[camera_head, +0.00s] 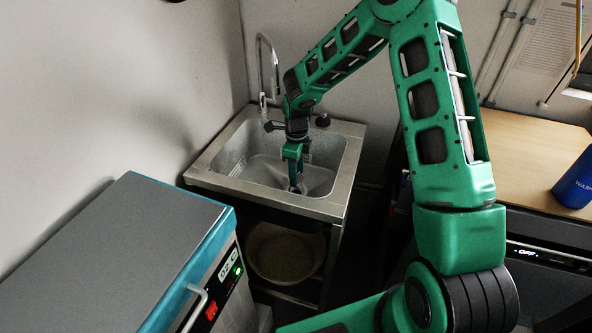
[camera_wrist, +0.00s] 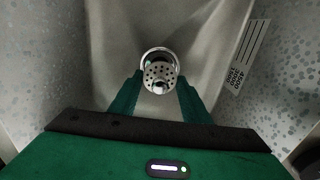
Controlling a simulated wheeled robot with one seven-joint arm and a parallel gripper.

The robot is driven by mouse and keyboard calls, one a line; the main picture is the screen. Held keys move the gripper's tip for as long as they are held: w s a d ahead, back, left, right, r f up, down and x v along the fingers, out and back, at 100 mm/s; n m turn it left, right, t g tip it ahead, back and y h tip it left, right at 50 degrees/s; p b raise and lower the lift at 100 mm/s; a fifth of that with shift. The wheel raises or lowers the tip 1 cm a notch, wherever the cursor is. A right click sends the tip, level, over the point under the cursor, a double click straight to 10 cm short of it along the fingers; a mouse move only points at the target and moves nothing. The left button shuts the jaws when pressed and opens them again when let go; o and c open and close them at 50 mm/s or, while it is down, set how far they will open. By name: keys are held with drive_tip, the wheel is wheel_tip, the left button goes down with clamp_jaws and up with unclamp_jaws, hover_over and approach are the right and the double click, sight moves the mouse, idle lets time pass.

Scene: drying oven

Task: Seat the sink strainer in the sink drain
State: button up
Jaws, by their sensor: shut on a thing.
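The sink (camera_head: 338,203) is a steel basin in the corner, and my gripper (camera_head: 296,187) reaches down into it. In the wrist view, my gripper (camera_wrist: 160,84) has its two green fingers on either side of the sink strainer (camera_wrist: 158,74), a round perforated metal disc with a small knob. The gripper is shut on the strainer. The shiny ring of the drain (camera_wrist: 157,49) shows just beyond the strainer's far edge, which overlaps it. The strainer looks slightly off the ring's centre; its height above the drain cannot be told.
A tall faucet (camera_head: 262,70) stands at the sink's back left. A grey-topped oven (camera_head: 110,235) stands at the left front. A bowl (camera_head: 283,250) sits on the shelf below the sink. A wooden counter (camera_head: 525,150) with a blue bottle (camera_head: 577,182) is at the right.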

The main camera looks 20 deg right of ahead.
drive_tip(key=shift+f, duration=1.95)
drive_tip(key=shift+f, duration=0.75)
idle(0.4)
drive_tip(key=o, duration=1.1)
drive_tip(key=shift+o, duration=0.2)
wheel_tip(320, 180, up, 11)
drive_tip(key=shift+f, duration=0.15)
